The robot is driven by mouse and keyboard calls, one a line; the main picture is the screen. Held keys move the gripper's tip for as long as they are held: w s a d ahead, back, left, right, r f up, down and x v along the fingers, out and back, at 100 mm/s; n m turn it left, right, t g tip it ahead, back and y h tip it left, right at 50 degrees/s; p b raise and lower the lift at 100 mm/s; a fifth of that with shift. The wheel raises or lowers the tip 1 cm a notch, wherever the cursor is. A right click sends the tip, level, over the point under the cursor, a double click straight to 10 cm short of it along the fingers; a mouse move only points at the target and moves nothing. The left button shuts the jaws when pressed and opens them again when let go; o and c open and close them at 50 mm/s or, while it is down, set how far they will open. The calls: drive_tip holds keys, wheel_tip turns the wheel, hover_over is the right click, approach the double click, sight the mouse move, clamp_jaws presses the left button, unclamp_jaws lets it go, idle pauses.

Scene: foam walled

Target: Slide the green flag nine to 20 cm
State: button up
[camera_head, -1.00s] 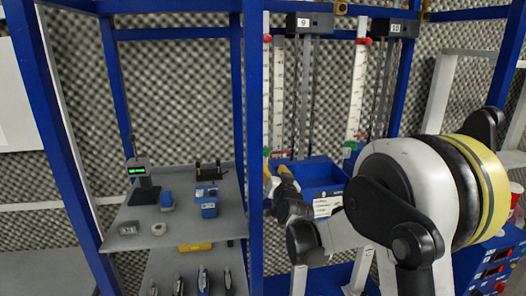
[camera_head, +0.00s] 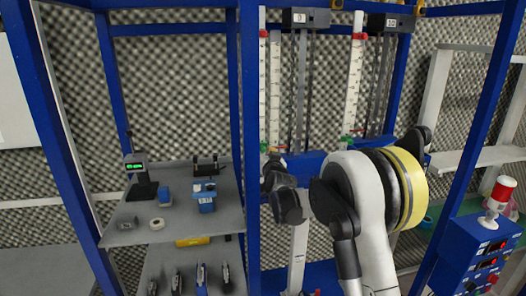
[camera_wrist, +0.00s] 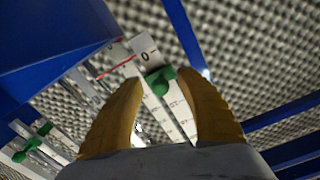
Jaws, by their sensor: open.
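A green flag (camera_wrist: 160,80) sits near the 0 mark of a white scale (camera_wrist: 178,118) in the wrist view. My gripper (camera_wrist: 157,86) is open, with its two yellow fingers on either side of this flag; I cannot tell whether they touch it. In the head view, the unit labelled 9 (camera_head: 302,18) is at the top, with white scales (camera_head: 275,90) to its left. A small green flag (camera_head: 263,147) shows low there, close to my gripper, whose fingertips are hard to make out. Which number the flag between my fingers belongs to does not show in the wrist view.
Unit 10 (camera_head: 391,21) hangs to the right, with its own scale and green flag (camera_head: 348,140). More green pieces (camera_wrist: 41,130) lie left in the wrist view. A blue post (camera_head: 252,120) stands left of my gripper. A shelf (camera_head: 175,220) holds several items.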

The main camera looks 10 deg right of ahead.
drive_tip(key=shift+c, duration=0.5)
clamp_jaws()
drive_tip(key=shift+r, duration=0.1)
wheel_tip(320, 180, up, 15)
drive_tip(key=p, duration=0.5)
drive_tip(key=shift+o, duration=0.5)
unclamp_jaws()
